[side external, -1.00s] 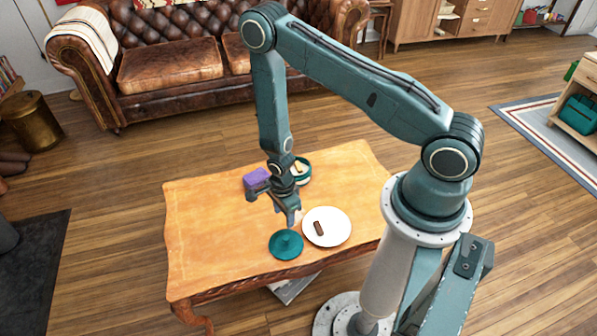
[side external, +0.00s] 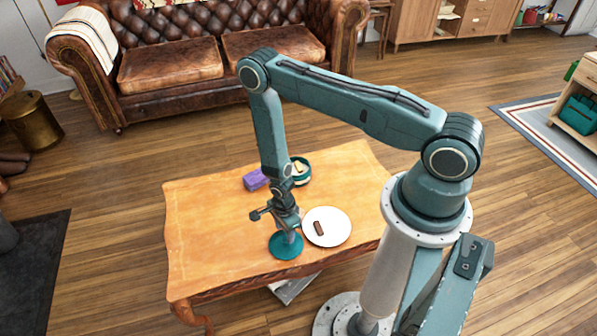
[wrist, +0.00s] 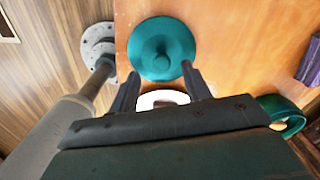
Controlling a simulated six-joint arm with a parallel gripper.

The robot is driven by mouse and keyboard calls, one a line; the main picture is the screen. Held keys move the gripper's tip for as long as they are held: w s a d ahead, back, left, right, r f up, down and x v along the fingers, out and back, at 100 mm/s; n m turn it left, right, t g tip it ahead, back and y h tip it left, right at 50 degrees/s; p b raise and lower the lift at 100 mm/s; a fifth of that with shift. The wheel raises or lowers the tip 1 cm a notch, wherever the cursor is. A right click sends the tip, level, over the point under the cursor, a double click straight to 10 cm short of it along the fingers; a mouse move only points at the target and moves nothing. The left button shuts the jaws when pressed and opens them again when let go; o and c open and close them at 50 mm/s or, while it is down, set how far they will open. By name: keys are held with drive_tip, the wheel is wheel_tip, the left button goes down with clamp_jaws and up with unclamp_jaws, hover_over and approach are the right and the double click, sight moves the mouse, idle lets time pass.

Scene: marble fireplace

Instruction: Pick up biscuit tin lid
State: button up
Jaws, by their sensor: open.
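The biscuit tin lid is a round teal disc with a knob (side external: 286,249), lying on the wooden table near its front edge. In the wrist view the lid (wrist: 161,48) lies just past my fingertips, its knob roughly in line with the gap between them. My gripper (side external: 290,233) is low over the lid and hides part of it in the side view. In the wrist view my gripper (wrist: 158,77) is open, its two fingers apart with nothing between them. I cannot tell whether the fingertips touch the lid.
A white plate (side external: 338,222) with a brown biscuit (side external: 319,228) is right of the lid. The open teal tin (side external: 301,172) and a purple block (side external: 256,179) stand farther back. The left part of the table (side external: 210,235) is clear.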

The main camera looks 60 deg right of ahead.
sight(285, 238)
drive_tip(key=shift+f, duration=0.15)
drive_tip(key=shift+w+d+f, duration=0.1)
drive_tip(key=shift+f, duration=2.4)
clamp_jaws()
drive_tip(key=shift+r, duration=0.2)
wheel_tip(285, 238, up, 20)
drive_tip(key=shift+f, duration=0.2)
